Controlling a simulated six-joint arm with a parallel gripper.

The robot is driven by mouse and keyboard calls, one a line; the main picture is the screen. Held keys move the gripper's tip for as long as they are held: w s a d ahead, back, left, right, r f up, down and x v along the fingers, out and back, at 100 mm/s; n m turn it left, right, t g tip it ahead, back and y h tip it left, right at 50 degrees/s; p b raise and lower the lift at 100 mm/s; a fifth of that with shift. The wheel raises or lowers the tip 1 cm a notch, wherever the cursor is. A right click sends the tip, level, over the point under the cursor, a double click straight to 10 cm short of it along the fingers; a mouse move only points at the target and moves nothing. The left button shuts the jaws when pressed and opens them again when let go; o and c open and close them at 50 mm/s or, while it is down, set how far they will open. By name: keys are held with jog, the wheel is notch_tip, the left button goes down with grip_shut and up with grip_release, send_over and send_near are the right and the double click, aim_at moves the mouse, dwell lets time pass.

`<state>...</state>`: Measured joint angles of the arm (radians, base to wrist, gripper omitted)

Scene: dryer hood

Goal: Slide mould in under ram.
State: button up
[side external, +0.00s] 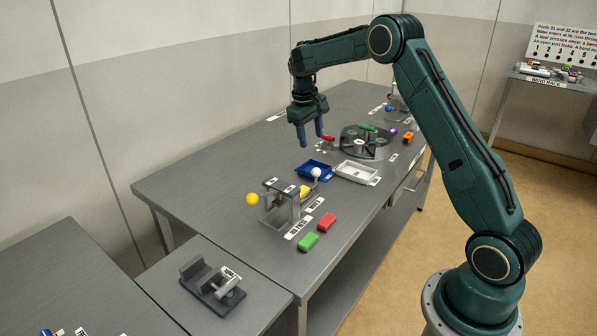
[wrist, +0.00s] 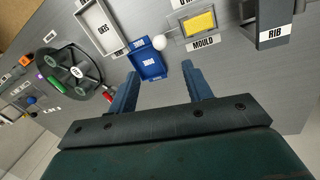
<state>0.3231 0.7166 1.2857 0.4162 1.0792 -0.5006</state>
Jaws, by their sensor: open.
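The mould (wrist: 178,28) is a flat tray holding a yellow block, beside a MOULD label at the top of the wrist view. In the side view its yellow block (side external: 305,191) shows beside the grey press stand (side external: 284,186); I cannot tell how far it is under the stand's top. A white ball knob (side external: 316,172) is on the mould's near side in the wrist view (wrist: 159,43). A grey stand labelled RIB (wrist: 272,22) is right of the mould there. My gripper (side external: 311,138) is open and empty, above the table and apart from the knob; its fingers (wrist: 160,72) point toward it.
A blue tray (side external: 327,178) and a white tray (side external: 374,180) lie close to the knob. A dark turntable (side external: 378,155) is behind them. Red (side external: 327,222) and green (side external: 308,241) blocks lie in front of the stand. A yellow ball (side external: 252,199) is at its left.

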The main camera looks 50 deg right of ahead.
aim_at(315, 169)
jog(key=f, duration=0.4)
jog(key=d+f, duration=0.1)
jog(key=f, duration=0.3)
jog(key=d+f, duration=0.1)
jog(key=f, duration=0.3)
jog(key=shift+s+d+f, duration=0.2)
jog(key=shift+s+f, duration=0.05)
jog(key=shift+f, duration=0.05)
